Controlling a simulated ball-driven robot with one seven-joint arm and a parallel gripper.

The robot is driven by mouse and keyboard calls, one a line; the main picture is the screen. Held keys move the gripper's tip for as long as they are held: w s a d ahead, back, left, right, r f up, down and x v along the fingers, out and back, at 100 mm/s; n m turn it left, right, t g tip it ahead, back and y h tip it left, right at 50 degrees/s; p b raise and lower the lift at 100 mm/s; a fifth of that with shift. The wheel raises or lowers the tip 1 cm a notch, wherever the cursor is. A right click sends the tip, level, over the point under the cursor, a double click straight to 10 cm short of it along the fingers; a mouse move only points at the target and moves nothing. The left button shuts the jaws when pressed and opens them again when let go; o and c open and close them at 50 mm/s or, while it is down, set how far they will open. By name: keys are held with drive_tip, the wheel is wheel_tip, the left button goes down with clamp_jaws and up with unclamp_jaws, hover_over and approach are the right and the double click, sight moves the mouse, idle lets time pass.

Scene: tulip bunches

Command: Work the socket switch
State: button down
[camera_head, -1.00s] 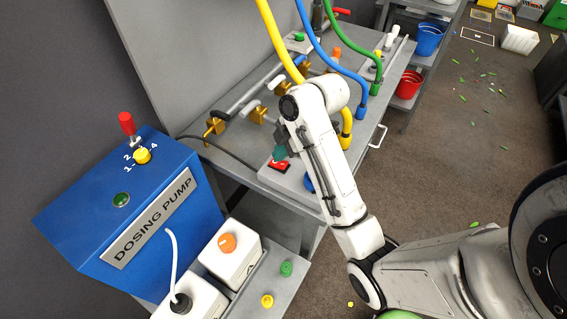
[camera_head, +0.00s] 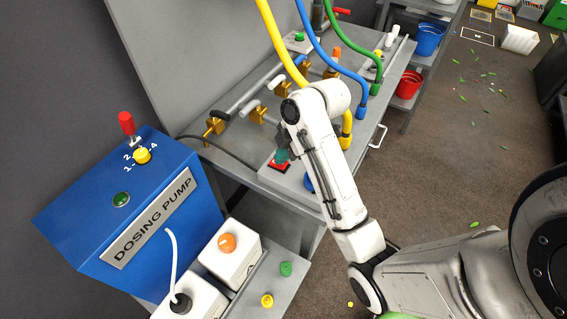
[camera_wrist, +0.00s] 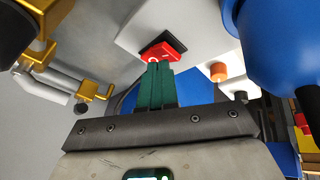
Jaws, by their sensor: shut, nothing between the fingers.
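A red rocker switch (camera_head: 279,166) with white marks sits on a light grey plate at the near end of the grey bench. It also shows in the wrist view (camera_wrist: 163,47), just beyond my fingertips. My gripper (camera_head: 282,157) has green fingers, shut together and empty. In the wrist view the fingertips (camera_wrist: 156,66) overlap the near edge of the switch; I cannot tell whether they press on it. In the head view they hide part of the switch. A white box with an orange knob (camera_head: 227,243) stands at lower left, beside a box with a black plug (camera_head: 180,302).
The blue dosing pump (camera_head: 120,215) with a red-topped lever stands at left. Brass valves (camera_head: 215,126) on pipes lie behind my gripper. Yellow, blue (camera_head: 325,45) and green hoses rise from the bench beyond my arm.

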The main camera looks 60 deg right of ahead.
drive_tip(key=shift+s+f, duration=0.1)
drive_tip(key=shift+f, duration=0.2)
drive_tip(key=shift+r, duration=0.15)
idle(0.4)
drive_tip(key=shift+w+r+p, duration=0.3)
drive_tip(key=shift+r+p, duration=0.35)
drive_tip(key=shift+p, duration=0.1)
drive_tip(key=r+p, duration=0.1)
drive_tip(key=w+r+p, duration=0.1)
drive_tip(key=r+p, duration=0.1)
drive_tip(key=w+r+p, duration=0.1)
drive_tip(key=shift+r, duration=0.4)
idle(0.4)
